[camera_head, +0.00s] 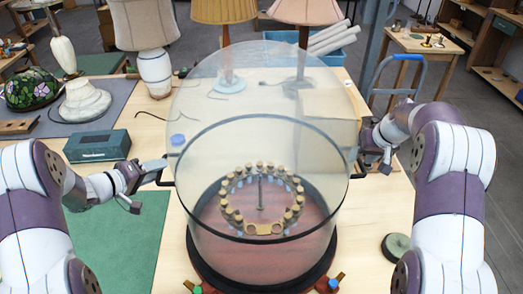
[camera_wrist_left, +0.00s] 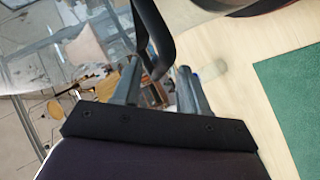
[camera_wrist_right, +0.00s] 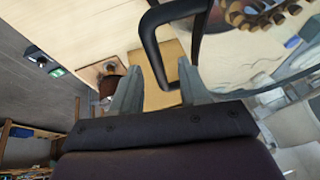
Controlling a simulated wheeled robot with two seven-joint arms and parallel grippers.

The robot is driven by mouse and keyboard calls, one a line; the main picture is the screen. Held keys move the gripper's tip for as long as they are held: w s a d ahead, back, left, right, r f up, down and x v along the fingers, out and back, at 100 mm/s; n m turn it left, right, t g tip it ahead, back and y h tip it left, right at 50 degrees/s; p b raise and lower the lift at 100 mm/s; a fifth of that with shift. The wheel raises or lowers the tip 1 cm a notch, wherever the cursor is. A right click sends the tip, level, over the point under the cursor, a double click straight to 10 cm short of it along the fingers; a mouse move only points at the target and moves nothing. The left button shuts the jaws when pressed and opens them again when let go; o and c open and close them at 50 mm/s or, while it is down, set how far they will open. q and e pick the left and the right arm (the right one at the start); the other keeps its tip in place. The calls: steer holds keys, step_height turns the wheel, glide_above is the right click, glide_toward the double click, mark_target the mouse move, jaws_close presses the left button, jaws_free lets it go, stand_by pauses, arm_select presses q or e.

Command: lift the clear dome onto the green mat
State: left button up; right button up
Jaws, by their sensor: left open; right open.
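The clear dome (camera_head: 215,85) stands over a round reddish base (camera_head: 215,262) and encloses a ring of small brown pegs (camera_head: 230,213). A dark band circles it, with a black handle at each side. My left gripper (camera_head: 158,172) is open at the left handle; the left wrist view shows that handle (camera_wrist_left: 146,25) passing between the fingers (camera_wrist_left: 158,86). My right gripper (camera_head: 368,160) is open at the right handle; the right wrist view shows that handle (camera_wrist_right: 150,38) between the fingers (camera_wrist_right: 160,86). The green mat (camera_head: 130,240) lies left of the dome, bare where seen.
A dark green box (camera_head: 97,146) stands behind the mat. Lamps, including a white one (camera_head: 154,70), stand at the back. A blue tray of rolled tubes (camera_head: 325,45) is behind the dome. A dark green round disc (camera_head: 396,246) lies right of the base.

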steer(key=shift+w+a+f, duration=0.1)
steer(key=shift+w+f, duration=0.25)
steer(key=shift+f, duration=0.25)
arm_select(q)
steer(key=shift+x, duration=1.1)
arm_select(e)
steer(key=shift+w+f, duration=0.1)
steer(key=shift+f, duration=0.25)
arm_select(q)
steer(key=shift+d, duration=0.2)
arm_select(e)
steer(key=shift+f, duration=0.15)
arm_select(q)
steer(key=shift+w, duration=0.1)
jaws_close()
arm_select(e)
jaws_close()
arm_select(q)
steer(key=shift+a+f, duration=0.1)
steer(key=shift+f, duration=0.05)
